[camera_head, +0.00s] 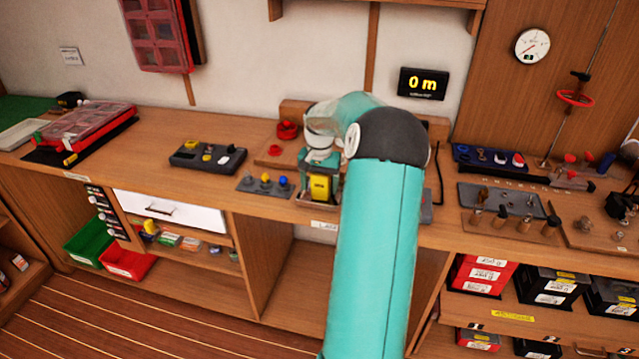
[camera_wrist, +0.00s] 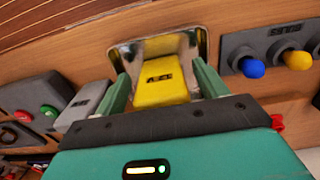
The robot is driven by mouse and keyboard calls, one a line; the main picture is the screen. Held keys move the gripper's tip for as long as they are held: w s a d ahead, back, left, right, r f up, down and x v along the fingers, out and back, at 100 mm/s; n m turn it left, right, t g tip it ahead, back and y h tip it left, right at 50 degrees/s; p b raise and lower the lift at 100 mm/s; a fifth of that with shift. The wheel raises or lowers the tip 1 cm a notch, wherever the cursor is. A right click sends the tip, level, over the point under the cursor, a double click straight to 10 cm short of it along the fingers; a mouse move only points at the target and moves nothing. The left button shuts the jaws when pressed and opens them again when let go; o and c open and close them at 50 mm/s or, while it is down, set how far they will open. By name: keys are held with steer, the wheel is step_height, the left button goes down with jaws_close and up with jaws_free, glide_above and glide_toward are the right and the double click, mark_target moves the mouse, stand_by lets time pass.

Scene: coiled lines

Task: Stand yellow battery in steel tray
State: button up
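The yellow battery (camera_head: 320,187) is upright between the fingers of my gripper (camera_head: 320,178) at the bench's front.
A grey panel with coloured knobs (camera_head: 265,184) lies close to the left of my gripper; its blue knob (camera_wrist: 253,68) shows in the wrist view. A dark box with buttons (camera_head: 208,157) is farther left. A grey plate with pegs (camera_head: 500,199) lies to the right.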

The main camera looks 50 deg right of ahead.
steer(key=shift+r, duration=0.1)
step_height(320, 180, up, 12)
steer(key=shift+r, duration=0.15)
stand_by(0.5)
steer(key=w+a+r+n+t+h, duration=0.1)
steer(key=a+r+n, duration=0.25)
steer(key=a, duration=0.95)
steer(key=w+a+r+n+t+h, duration=0.1)
steer(key=a+r+n, duration=0.25)
steer(key=a, duration=0.95)
steer(key=s+a+f+n+t+y, duration=0.1)
steer(key=s+a+n, duration=0.2)
steer(key=s+a, duration=0.4)
steer(key=s+a+f+n+t+y, duration=0.1)
steer(key=s+a+f+n+t, duration=0.1)
steer(key=s+a, duration=0.6)
steer(key=shift+a+f+n+t, duration=0.3)
steer(key=shift+a+n, duration=0.4)
steer(key=shift+a, duration=2.25)
steer(key=shift+s, duration=0.15)
